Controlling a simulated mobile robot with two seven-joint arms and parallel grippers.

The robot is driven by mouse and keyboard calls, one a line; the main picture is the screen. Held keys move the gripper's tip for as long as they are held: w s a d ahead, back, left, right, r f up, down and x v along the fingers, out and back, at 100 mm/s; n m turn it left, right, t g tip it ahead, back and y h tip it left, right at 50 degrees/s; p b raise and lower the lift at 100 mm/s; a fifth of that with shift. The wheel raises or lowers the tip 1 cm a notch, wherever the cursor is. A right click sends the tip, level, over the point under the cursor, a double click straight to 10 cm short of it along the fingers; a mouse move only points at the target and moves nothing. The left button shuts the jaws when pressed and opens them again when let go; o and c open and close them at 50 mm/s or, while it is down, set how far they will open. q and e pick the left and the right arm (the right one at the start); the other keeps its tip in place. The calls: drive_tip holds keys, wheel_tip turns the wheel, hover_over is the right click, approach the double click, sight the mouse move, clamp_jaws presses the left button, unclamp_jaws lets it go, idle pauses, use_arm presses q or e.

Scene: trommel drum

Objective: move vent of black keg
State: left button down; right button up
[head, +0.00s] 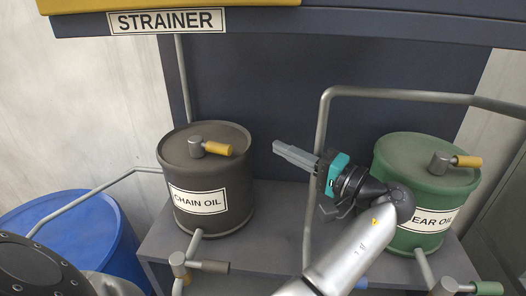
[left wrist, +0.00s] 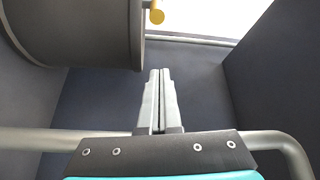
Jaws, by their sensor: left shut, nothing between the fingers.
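The black keg (head: 190,175), labelled CHAIN OIL, stands on a grey shelf. Its vent (head: 200,147) sits on the lid, a grey stub with a yellow handle (head: 219,149) pointing right. My left gripper (head: 277,147) is to the right of the keg, apart from it, with its fingers pointing left toward the lid. It is shut and empty. In the left wrist view the closed fingertips (left wrist: 159,74) are in the middle, the black keg (left wrist: 80,30) is at upper left, and the yellow handle's end (left wrist: 157,16) shows at the top. My right gripper is not in view.
A green keg (head: 420,170) with a similar yellow-handled vent (head: 455,161) stands at right, partly behind my arm. A bent grey pipe (head: 400,93) runs behind my gripper. A blue barrel (head: 90,235) is at left. Taps (head: 200,266) hang below the kegs.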

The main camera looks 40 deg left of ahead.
sight(242, 159)
use_arm(q)
drive_tip(key=a, duration=0.3)
drive_tip(key=a+p, duration=0.1)
drive_tip(key=a, duration=0.2)
drive_tip(key=a+r+p, duration=0.1)
drive_tip(key=a, duration=0.3)
drive_tip(key=s, duration=0.1)
drive_tip(key=s+d+p, duration=0.1)
drive_tip(key=shift+s+d+f, duration=0.15)
drive_tip(key=shift+s+f, duration=0.25)
drive_tip(key=shift+s+d+f, duration=0.1)
drive_tip(key=shift+s+f, duration=0.05)
drive_tip(key=shift+s, duration=0.25)
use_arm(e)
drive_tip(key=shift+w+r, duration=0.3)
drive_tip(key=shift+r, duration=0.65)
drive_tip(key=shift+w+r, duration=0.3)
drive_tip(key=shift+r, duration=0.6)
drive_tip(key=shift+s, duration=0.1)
